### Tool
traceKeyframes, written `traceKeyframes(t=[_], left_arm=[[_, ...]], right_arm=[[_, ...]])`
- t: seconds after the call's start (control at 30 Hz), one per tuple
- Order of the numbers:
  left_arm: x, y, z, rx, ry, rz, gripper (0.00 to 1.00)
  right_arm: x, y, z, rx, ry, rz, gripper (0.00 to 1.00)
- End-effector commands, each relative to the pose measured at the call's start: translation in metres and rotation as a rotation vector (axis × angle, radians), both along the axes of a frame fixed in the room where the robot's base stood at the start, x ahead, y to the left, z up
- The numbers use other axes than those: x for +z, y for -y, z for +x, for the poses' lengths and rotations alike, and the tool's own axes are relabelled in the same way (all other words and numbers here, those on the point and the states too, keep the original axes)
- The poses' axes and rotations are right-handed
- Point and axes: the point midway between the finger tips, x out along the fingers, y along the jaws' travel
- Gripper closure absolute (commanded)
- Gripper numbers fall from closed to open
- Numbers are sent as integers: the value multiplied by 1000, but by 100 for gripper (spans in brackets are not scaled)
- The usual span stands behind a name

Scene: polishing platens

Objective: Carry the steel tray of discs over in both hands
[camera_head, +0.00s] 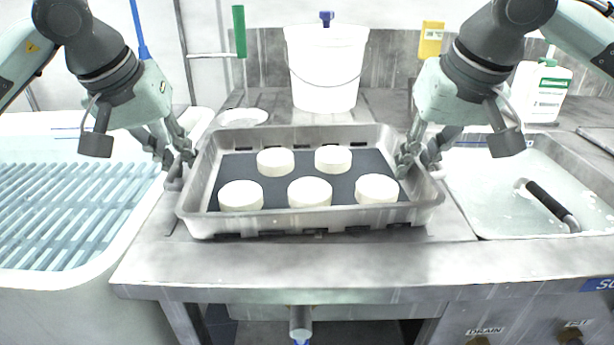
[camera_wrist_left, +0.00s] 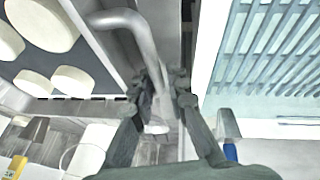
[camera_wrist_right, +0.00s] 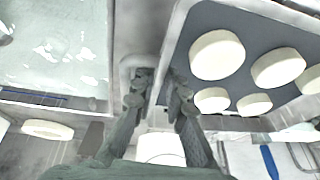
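The steel tray (camera_head: 312,220) sits level on the steel bench, with several thick cream discs (camera_head: 310,191) on its dark liner. It has a bent tube handle at each end. My left gripper (camera_head: 176,157) is at the tray's left end, pointing down. In the left wrist view its fingers (camera_wrist_left: 169,82) are apart, close by the left handle (camera_wrist_left: 118,20). My right gripper (camera_head: 420,158) is at the right end. In the right wrist view its fingers (camera_wrist_right: 158,88) are apart, close by the right handle (camera_wrist_right: 134,64). Contact with either handle cannot be told.
A white tub with a blue slatted rack (camera_head: 70,215) stands left of the bench. A shallow basin (camera_head: 530,185) with a black-handled tool (camera_head: 548,203) lies right. A white bucket (camera_head: 326,70), a round white dish (camera_head: 242,117) and a white bottle (camera_head: 545,90) stand behind. The bench front is clear.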

Motion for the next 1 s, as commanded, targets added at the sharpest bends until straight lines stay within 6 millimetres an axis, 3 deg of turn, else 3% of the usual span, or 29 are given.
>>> traceKeyframes(t=[0.13,0.27,1.0], left_arm=[[0,0,0,0,0,0,85],[0,0,0,0,0,0,100],[4,0,0,0,5,-1,100]], right_arm=[[0,0,0,0,0,0,87],[0,0,0,0,0,0,100],[4,0,0,-1,4,2,100]])
